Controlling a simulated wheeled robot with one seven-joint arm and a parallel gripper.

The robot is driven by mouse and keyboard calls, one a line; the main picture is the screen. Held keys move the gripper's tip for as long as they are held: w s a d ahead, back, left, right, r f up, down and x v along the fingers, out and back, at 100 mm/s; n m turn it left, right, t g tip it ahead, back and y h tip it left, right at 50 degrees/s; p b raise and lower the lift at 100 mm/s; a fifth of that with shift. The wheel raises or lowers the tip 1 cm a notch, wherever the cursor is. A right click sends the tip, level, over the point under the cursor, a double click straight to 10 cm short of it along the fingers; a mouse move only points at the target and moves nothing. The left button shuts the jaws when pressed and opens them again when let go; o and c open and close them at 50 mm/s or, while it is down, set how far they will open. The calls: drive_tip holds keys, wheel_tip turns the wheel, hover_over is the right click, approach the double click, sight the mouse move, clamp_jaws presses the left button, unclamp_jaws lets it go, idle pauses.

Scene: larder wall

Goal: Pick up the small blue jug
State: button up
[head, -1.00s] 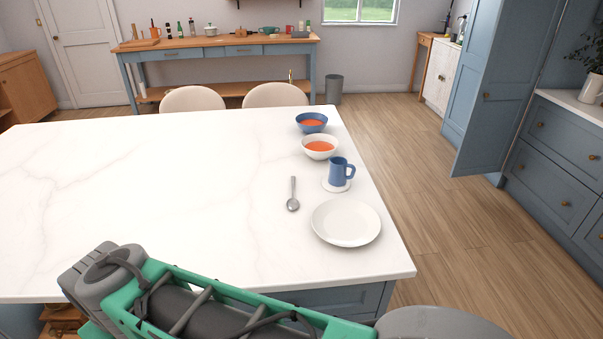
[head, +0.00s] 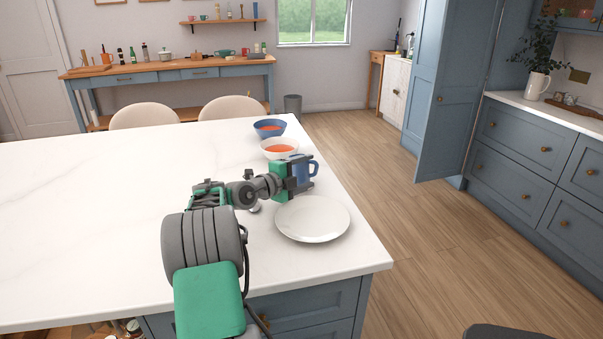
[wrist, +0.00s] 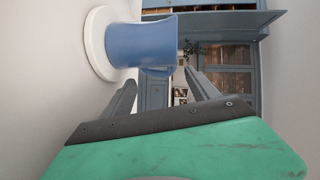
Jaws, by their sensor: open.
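The small blue jug (head: 301,167) stands upright near the right edge of the white island, partly hidden behind my gripper (head: 303,186) in the head view. Its handle shows on the right. In the wrist view the jug (wrist: 142,43) appears sideways, with its base on a round white coaster (wrist: 97,45). My gripper (wrist: 160,82) is open, its two fingers pointing towards the jug. The jug appears just beyond the fingertips, and nothing is held. I cannot tell whether a finger touches it.
A white plate (head: 312,219) lies close in front of the jug. A white bowl (head: 279,149) and a blue bowl (head: 269,128) with orange contents stand behind it. A spoon (head: 255,208) is mostly hidden by my arm. The island's left side (head: 100,200) is clear.

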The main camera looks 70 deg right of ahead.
drive_tip(key=x, duration=0.4)
drive_tip(key=shift+w+d+r+p, duration=0.1)
drive_tip(key=shift+d+r+p, duration=0.05)
drive_tip(key=shift+d+p, duration=0.2)
drive_tip(key=shift+a, duration=0.1)
clamp_jaws()
drive_tip(key=shift+r, duration=0.1)
